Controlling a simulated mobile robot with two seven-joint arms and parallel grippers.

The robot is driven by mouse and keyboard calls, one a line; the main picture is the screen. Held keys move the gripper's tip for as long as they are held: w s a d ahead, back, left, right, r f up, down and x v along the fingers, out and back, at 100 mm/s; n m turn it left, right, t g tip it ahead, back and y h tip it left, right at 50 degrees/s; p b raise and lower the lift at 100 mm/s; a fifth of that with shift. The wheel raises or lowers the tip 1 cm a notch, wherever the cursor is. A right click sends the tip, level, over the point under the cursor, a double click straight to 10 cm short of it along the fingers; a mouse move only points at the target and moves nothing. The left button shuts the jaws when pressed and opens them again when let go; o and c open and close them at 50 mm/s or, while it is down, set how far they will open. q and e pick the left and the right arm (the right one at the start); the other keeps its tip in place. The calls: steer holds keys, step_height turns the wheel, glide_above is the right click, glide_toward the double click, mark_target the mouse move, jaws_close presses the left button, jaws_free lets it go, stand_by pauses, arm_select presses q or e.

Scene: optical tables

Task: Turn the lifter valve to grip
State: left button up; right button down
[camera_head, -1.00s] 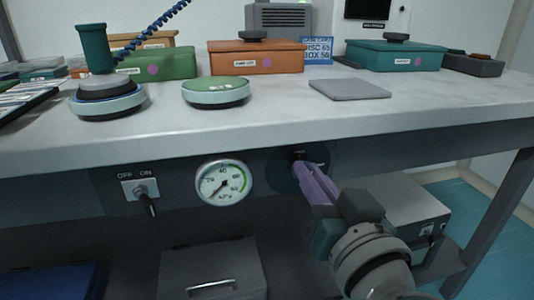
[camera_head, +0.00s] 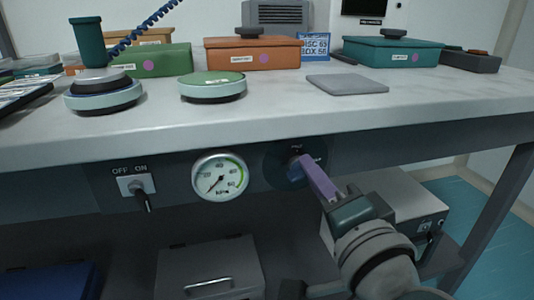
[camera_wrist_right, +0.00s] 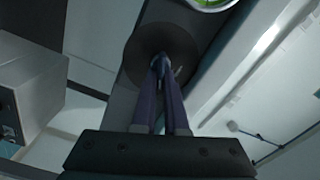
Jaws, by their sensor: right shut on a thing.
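The lifter valve is a dark round plate (camera_head: 274,170) on the front panel under the table edge, with a small blue handle (camera_head: 294,172) at its middle. Small white labels sit above and to the right of the handle, too small to read surely. My right gripper (camera_head: 304,164), with purple fingers, reaches in from the lower right and is shut on the handle. In the right wrist view the fingers (camera_wrist_right: 161,72) close around the handle in front of the dark plate (camera_wrist_right: 140,42). The fingers partly hide the handle. My left gripper is not in view.
A pressure gauge (camera_head: 220,177) is left of the valve, its needle pointing to the lower left. An OFF/ON toggle switch (camera_head: 138,188) is further left. The table edge (camera_head: 200,138) overhangs the panel. A grey case (camera_head: 212,270) and a light box (camera_head: 410,210) stand below.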

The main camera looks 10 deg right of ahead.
steer(key=m, duration=0.4)
steer(key=shift+f+b, duration=0.2)
steer(key=shift+b, duration=0.15)
stand_by(0.4)
steer(key=c, duration=1)
jaws_free()
steer(key=shift+o, duration=0.2)
steer(key=s+p, duration=0.1)
steer(key=s, duration=0.9)
steer(key=shift+d, duration=0.2)
